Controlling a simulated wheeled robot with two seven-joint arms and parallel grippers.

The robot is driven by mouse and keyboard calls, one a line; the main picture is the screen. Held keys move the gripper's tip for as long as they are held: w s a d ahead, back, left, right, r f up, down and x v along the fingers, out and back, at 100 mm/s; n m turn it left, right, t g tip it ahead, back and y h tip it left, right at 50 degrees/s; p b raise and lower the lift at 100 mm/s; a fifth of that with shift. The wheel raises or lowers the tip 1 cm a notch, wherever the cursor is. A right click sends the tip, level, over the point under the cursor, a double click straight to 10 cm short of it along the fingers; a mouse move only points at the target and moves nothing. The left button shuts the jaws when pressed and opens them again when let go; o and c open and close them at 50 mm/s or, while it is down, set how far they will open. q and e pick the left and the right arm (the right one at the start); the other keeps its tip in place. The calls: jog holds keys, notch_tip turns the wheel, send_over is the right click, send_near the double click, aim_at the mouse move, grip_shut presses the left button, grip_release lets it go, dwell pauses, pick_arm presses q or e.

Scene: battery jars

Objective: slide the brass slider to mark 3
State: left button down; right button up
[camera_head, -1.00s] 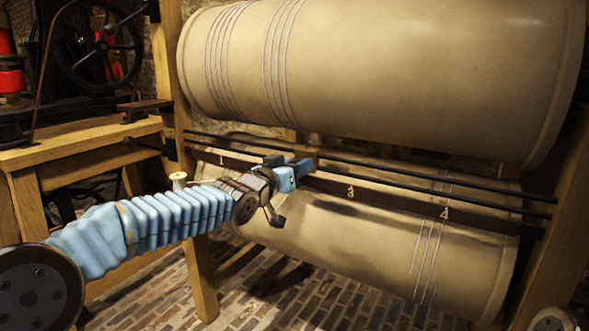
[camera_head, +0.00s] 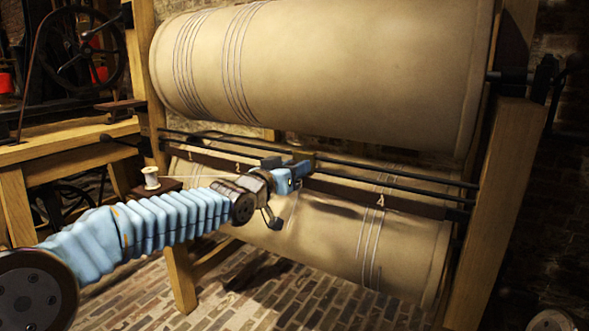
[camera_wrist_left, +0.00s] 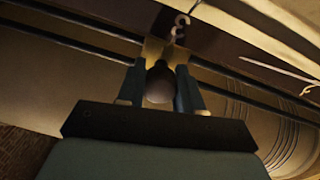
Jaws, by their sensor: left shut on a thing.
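The brass slider (camera_wrist_left: 153,50) sits on the dark rails in the left wrist view, with its round knob (camera_wrist_left: 160,86) between my fingers. My left gripper (camera_head: 298,172) is shut on that knob, and its fingers also show in the left wrist view (camera_wrist_left: 160,92). In the head view the gripper hides most of the slider. Mark 4 (camera_head: 380,200) shows to the right of the gripper on the dark marked strip (camera_head: 342,189). Another mark (camera_head: 239,169) shows to its left. Mark 3 is not visible in the head view. A pale numeral (camera_wrist_left: 182,23) appears just beyond the slider in the wrist view.
A large cloth-coloured roller (camera_head: 330,75) lies above the rails (camera_head: 400,185), and another (camera_head: 320,235) lies below. A wooden post (camera_head: 497,200) stands at the right end. A thread spool (camera_head: 151,178) stands left, behind my arm.

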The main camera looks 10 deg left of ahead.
pick_arm(q)
jog(key=c, duration=0.8)
grip_release()
jog(key=shift+o, duration=0.2)
jog(key=p+v, duration=0.2)
jog(key=v, duration=1.2)
jog(key=shift+w+f, duration=0.1)
